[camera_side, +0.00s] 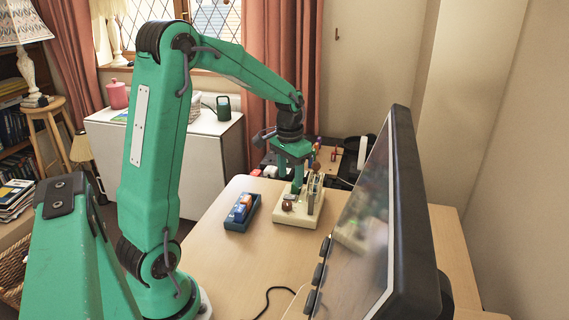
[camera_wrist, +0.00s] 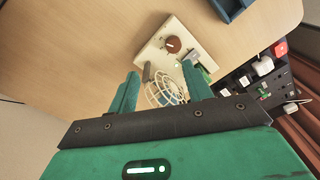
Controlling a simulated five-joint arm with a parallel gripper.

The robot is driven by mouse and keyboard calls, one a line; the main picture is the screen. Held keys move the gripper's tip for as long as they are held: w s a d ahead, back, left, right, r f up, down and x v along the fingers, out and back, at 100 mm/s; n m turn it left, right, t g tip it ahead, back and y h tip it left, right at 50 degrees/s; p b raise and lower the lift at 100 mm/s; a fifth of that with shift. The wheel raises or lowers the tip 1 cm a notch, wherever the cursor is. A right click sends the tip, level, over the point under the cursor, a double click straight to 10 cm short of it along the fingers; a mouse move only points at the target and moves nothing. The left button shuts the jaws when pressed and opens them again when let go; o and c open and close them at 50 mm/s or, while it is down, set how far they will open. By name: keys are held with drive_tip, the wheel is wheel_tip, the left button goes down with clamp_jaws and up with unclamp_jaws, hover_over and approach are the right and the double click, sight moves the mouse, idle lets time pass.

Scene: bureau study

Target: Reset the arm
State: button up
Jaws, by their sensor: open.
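My gripper (camera_side: 297,187) points down over the far part of the desk, at a cream board (camera_side: 290,217). In the wrist view, the two green fingers of my gripper (camera_wrist: 160,70) are spread apart. A white wire cage (camera_wrist: 163,90) shows between and beyond them; I cannot tell whether they touch it. The board (camera_wrist: 150,57) carries a reddish-brown round knob (camera_wrist: 173,45) and some small green and grey parts. The knob also shows in the side view (camera_side: 287,205). My fingers hide part of the board.
A blue tray (camera_side: 231,225) with blue and orange items stands left of the board. A large monitor (camera_side: 400,200) rises close on the right. A black cable (camera_side: 268,297) lies on the near desk (camera_side: 235,265). A dark unit (camera_wrist: 240,82) with red and white items lies beyond the desk edge.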

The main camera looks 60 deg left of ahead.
drive_tip(key=s+d+r+m+t, duration=0.1)
drive_tip(key=s+d+r+t, duration=0.1)
drive_tip(key=s+d+r, duration=0.3)
drive_tip(key=s+d+r+m+t, duration=0.1)
drive_tip(key=s+d+r+t, duration=0.2)
drive_tip(key=s+d, duration=0.7)
wheel_tip(320, 180, up, 2)
drive_tip(key=shift+s+d, duration=0.3)
drive_tip(key=shift+d, duration=0.9)
